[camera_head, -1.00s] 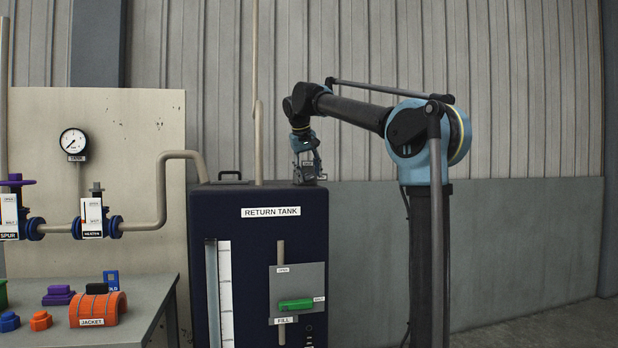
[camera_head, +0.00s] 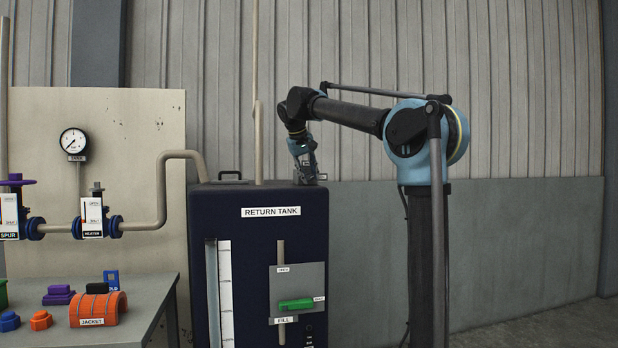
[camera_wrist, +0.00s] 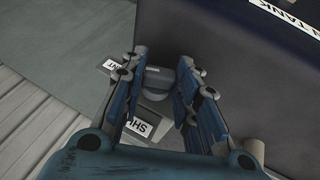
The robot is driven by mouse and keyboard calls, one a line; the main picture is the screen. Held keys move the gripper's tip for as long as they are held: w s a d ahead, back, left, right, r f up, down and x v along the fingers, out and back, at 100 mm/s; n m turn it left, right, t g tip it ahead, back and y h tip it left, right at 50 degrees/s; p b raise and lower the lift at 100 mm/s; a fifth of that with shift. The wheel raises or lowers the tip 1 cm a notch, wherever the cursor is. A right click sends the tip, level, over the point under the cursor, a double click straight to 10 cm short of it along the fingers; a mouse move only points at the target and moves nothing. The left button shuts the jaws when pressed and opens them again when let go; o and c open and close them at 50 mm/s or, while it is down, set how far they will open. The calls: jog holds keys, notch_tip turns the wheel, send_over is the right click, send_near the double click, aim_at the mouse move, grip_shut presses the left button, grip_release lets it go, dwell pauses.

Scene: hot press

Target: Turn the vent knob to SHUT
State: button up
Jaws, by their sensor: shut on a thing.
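The vent knob (camera_wrist: 155,83) is a small grey knob on top of the dark blue return tank (camera_head: 260,270). A partly hidden VENT label (camera_wrist: 112,61) and a SHUT label (camera_wrist: 140,126) lie beside it in the wrist view. My gripper (camera_wrist: 162,62) has its two blue-and-black fingers on either side of the knob and is shut on it. In the head view my gripper (camera_head: 308,174) points down at the tank's right rear top, where it hides the knob. I cannot tell exactly which mark the knob points to.
A black handle (camera_head: 230,174) and a vertical pipe (camera_head: 259,145) stand on the tank top, left of my gripper. The tank front carries a green FILL lever (camera_head: 296,304).

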jog(key=shift+h, duration=0.3)
jog(key=o, duration=1.1)
jog(key=shift+c, duration=0.2)
jog(key=shift+r, duration=0.1)
jog(key=v, duration=1.1)
jog(key=shift+s+r, duration=0.25)
jog(key=shift+a, duration=0.1)
